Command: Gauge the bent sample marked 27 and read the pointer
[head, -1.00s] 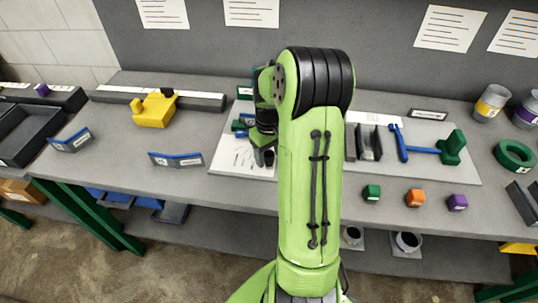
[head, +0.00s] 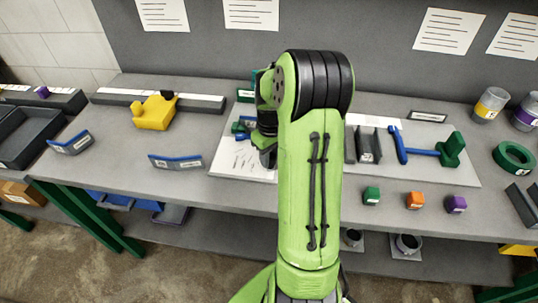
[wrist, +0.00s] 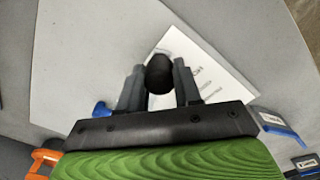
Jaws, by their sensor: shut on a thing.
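My gripper (head: 267,152) is over the white sheet in the middle of the bench, partly hidden behind my arm in the head view. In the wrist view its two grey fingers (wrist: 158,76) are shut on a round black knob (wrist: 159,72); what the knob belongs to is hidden. A blue and green fixture (head: 243,126) shows just left of the gripper. Two blue-edged bent samples with white labels, one left (head: 70,141) and one nearer (head: 177,161), stand on the bench to the left. Their numbers are too small to read. No pointer reading is visible.
A yellow block with a black knob (head: 154,112) sits at a long rail (head: 205,103). Dark trays (head: 35,140) are at far left. To the right are a blue and green tool (head: 425,151), small coloured blocks (head: 415,200) and a green ring (head: 515,157).

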